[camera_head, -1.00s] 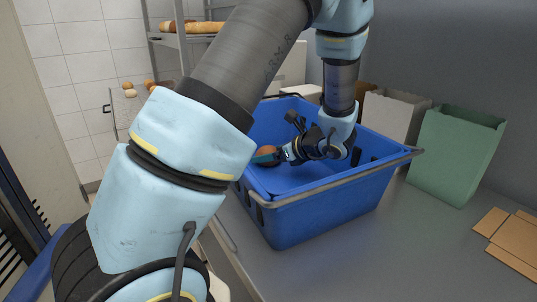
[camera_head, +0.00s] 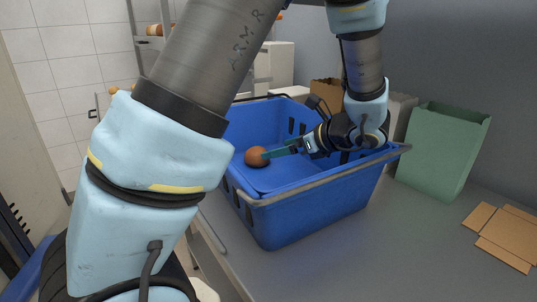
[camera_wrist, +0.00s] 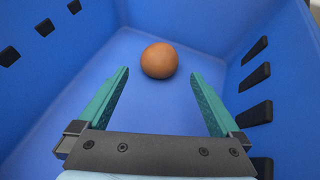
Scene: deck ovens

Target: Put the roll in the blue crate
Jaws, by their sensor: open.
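The roll (camera_head: 256,157) is round and brown and lies inside the blue crate (camera_head: 318,192), on its floor. It also shows in the wrist view (camera_wrist: 159,60), ahead of the fingertips and apart from them. My gripper (camera_head: 267,153) reaches down into the crate with its teal fingers pointing toward the roll. In the wrist view my gripper (camera_wrist: 158,76) is open and empty, with bare blue crate floor between its fingers. The crate walls (camera_wrist: 50,50) surround it.
The crate stands on a grey counter (camera_head: 345,255). A green paper bag (camera_head: 440,150) stands to its right, and flat brown cardboard (camera_head: 504,234) lies at the far right. A rack with bread (camera_head: 155,42) is behind at the left. The front counter is clear.

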